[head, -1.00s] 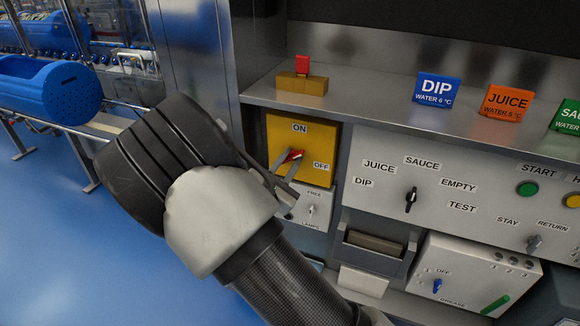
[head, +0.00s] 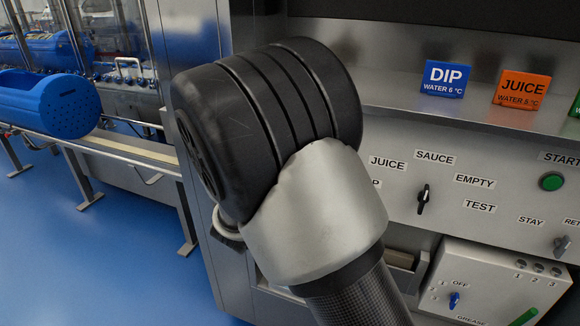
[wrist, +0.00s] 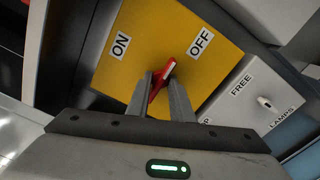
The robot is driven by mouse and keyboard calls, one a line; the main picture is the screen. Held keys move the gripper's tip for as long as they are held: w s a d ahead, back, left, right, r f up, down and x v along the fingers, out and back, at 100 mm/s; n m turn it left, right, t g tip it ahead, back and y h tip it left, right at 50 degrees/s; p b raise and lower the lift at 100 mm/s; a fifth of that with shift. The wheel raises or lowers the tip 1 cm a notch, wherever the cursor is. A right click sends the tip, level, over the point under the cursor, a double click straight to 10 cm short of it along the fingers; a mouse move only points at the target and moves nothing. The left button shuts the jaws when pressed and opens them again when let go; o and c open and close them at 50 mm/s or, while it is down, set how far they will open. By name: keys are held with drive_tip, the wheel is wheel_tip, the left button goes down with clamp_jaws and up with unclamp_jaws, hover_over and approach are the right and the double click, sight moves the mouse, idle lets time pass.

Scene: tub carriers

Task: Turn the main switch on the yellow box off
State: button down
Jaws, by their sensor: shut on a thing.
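In the wrist view the yellow box (wrist: 152,35) fills the upper middle, with an ON label (wrist: 119,46) at left and an OFF label (wrist: 200,43) at right. The red main switch handle (wrist: 167,72) stands between the labels, its upper end slanting up and right, toward the OFF side. My gripper (wrist: 160,80) is shut on this handle, with a finger on each side of it. The fingers partly cover the handle's lower part. In the head view my wrist and forearm hide the yellow box, the switch and the fingers.
Beside the yellow box is a grey panel with a small FREE/LAMPS toggle (wrist: 265,102). A blue tub (head: 45,105) rests on rails at left.

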idle(0.5)
drive_tip(key=c, duration=1.6)
unclamp_jaws()
drive_tip(key=shift+o, duration=0.2)
drive_tip(key=p+v, duration=0.1)
drive_tip(key=v, duration=1.6)
drive_tip(key=shift+s, duration=0.2)
drive_tip(key=shift+a, duration=0.1)
